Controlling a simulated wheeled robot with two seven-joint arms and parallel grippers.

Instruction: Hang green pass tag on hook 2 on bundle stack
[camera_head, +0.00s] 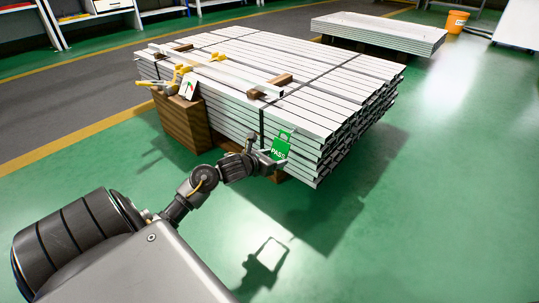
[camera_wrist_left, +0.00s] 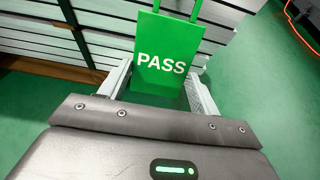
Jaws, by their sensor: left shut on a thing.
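The green tag marked PASS (camera_head: 280,148) is at the front side of the bundle stack (camera_head: 225,113), near its right front corner. My left gripper (camera_head: 270,160) is shut on the tag's lower part. The left wrist view shows the tag (camera_wrist_left: 167,55) between the two fingers (camera_wrist_left: 162,90), upright with its loop rising out of the top of the picture. The stack's side (camera_wrist_left: 105,30) lies close behind it. I cannot tell whether the loop is around a hook, and hook 2 is not clear. My right gripper is not in view.
A wooden block (camera_head: 182,122) stands at the stack's left front corner, with yellow-handled tools (camera_head: 178,75) and small tags above it. A lower stack (camera_head: 380,33) and an orange bucket (camera_head: 457,22) are behind. The green floor in front at right is clear.

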